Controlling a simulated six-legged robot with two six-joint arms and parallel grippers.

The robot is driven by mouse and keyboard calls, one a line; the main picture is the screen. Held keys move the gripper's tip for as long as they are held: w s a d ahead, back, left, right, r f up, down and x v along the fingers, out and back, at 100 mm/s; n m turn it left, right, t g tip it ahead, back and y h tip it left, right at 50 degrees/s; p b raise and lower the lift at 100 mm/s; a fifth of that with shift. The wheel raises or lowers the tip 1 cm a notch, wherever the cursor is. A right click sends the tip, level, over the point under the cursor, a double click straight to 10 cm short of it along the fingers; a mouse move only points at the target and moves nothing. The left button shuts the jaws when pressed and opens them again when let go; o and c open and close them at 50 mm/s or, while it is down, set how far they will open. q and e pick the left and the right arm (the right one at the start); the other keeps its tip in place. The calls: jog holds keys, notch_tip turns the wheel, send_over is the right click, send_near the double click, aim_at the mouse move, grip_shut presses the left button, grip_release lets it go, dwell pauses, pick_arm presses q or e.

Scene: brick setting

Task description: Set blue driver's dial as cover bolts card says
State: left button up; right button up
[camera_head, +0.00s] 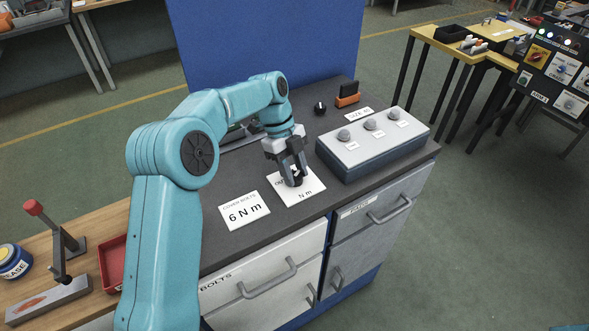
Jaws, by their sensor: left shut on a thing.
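The cover bolts card (244,211) lies flat on the dark bench top and reads "6 N m". The dial's pointer and setting cannot be read. I cannot make out the blue driver; my arm covers part of the bench. My right gripper is not in view.
A grey box (372,146) with several round knobs stands right of the dial plate. Behind are a black knob (320,107) and an orange-and-black block (348,96). A blue panel (265,40) closes the bench's back. A red tray (112,262) and a red-knobbed lever (60,240) are at left.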

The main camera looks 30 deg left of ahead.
pick_arm(q)
jog(key=shift+w+a+r, duration=0.1)
jog(key=shift+a+r, duration=0.05)
jog(key=shift+r, duration=0.05)
jog(key=o, duration=0.8)
jog(key=shift+o, duration=1.2)
jog(key=shift+f, duration=0.15)
jog(key=p+v, duration=0.5)
jog(key=v, duration=1.1)
jog(key=shift+p, duration=0.4)
jog(key=shift+a, duration=0.1)
